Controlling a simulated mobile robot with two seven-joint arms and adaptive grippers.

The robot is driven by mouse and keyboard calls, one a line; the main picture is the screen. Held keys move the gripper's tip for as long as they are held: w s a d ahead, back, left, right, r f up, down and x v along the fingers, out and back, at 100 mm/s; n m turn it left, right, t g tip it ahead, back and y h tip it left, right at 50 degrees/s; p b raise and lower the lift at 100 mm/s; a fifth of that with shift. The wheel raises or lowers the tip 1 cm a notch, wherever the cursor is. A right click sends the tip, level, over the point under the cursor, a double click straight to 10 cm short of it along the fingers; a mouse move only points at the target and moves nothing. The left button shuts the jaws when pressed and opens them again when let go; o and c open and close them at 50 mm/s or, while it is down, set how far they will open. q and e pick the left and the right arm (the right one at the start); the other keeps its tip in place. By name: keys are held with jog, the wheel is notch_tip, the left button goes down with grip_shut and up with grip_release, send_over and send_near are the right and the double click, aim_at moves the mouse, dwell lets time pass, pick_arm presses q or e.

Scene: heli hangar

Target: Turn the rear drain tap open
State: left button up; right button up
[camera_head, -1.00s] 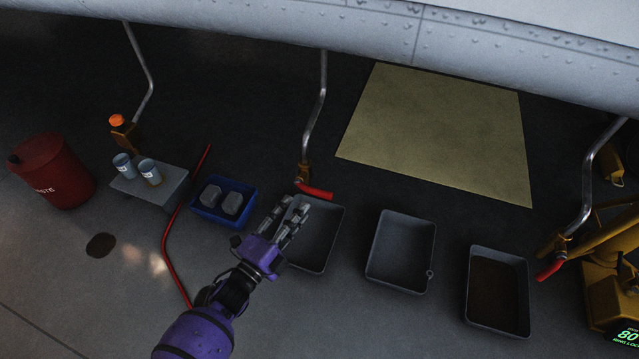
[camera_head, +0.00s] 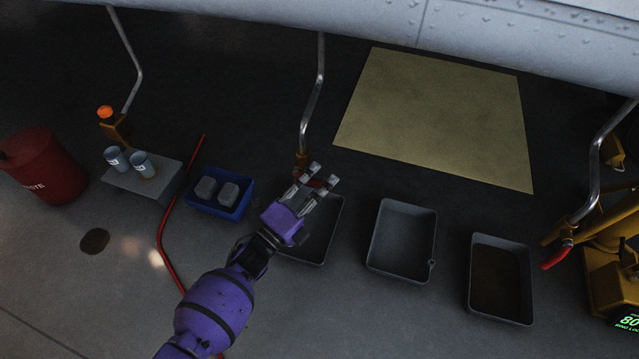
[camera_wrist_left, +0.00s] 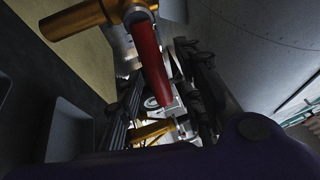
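The middle drain pipe (camera_head: 313,95) hangs from the grey hull and ends in a brass tap (camera_head: 303,160) with a red lever (camera_head: 309,179). My left gripper (camera_head: 324,177) is at this lever, its fingers spread and partly hiding it. In the left wrist view the red lever (camera_wrist_left: 149,62) runs between the two fingers from the brass tap body (camera_wrist_left: 75,19). The fingers stand apart; I cannot tell whether either touches the lever. Another tap at the right has a red lever (camera_head: 557,257). The left pipe's brass end (camera_head: 117,129) has an orange piece on top. My right gripper is not in view.
Grey trays (camera_head: 401,241) stand on the floor; one lies under my left gripper, and the right one (camera_head: 499,320) holds something brown. A blue bin (camera_head: 221,213), a small table (camera_head: 172,178) with cups, a red hose (camera_head: 160,240) and a red waste drum (camera_head: 45,165) are at left.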

pick_arm(q)
grip_shut()
jog(key=shift+f+m, duration=0.1)
jog(key=shift+m, duration=0.2)
dwell(0.3)
jog(key=f+m, duration=0.1)
jog(key=m+g, duration=0.1)
jog(key=m, duration=0.1)
jog(key=shift+a+f+y, duration=0.2)
jog(key=shift+f+y, duration=0.1)
jog(key=shift+f, duration=0.1)
jog(key=w+a+f+m+g+y+p, duration=0.2)
jog(key=a+f+m+y+p, duration=0.2)
jog(key=m, duration=0.7)
jog(key=shift+a+f+y+p, duration=0.15)
jog(key=shift+a+y+p, duration=0.7)
jog(key=shift+y, duration=0.25)
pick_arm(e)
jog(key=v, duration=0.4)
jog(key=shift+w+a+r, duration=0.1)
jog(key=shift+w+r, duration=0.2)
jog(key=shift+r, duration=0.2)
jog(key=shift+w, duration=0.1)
